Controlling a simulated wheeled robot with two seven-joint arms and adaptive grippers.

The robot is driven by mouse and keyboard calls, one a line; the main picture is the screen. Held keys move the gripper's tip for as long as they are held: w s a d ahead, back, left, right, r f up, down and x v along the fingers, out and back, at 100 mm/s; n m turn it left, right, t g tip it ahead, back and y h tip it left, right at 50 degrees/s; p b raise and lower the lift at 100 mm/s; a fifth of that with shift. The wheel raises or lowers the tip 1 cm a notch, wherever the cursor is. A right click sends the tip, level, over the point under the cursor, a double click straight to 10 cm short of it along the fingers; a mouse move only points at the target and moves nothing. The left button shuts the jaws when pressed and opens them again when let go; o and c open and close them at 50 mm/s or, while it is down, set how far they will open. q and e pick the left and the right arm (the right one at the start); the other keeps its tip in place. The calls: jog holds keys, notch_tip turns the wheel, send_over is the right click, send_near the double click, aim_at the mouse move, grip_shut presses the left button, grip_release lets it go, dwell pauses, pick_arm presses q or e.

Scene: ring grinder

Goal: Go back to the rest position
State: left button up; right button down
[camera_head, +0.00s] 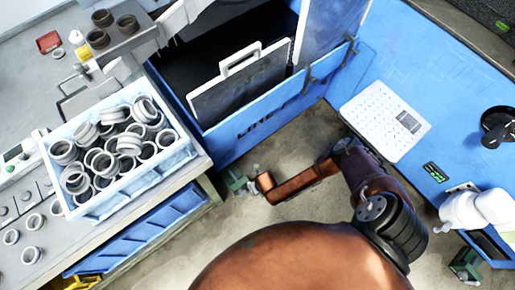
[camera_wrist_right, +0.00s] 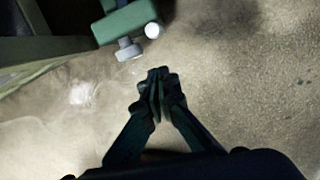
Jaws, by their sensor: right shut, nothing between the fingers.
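My right gripper (camera_wrist_right: 156,88) shows in the right wrist view, its dark fingers together with nothing between them. It points over bare concrete floor, close to a green machine foot (camera_wrist_right: 127,27) with a bolt. In the head view my brown and black right arm (camera_head: 305,182) hangs over the floor between the grey workbench and the blue machine. Its far end is near the green foot (camera_head: 236,181); I cannot make out the fingers there. My left gripper is not in view.
A white-blue crate (camera_head: 62,190) full of grey rings stands on the grey workbench (camera_head: 30,100) at left. The blue machine (camera_head: 265,130) has an open bay with a handled panel (camera_head: 240,85). A blue surface at right carries a white keypad panel (camera_head: 385,120). Floor between is clear.

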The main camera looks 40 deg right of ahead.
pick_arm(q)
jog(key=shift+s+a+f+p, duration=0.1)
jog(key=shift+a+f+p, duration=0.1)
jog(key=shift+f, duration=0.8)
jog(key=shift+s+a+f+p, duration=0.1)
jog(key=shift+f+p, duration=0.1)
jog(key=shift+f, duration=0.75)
pick_arm(e)
jog(key=shift+r, duration=1)
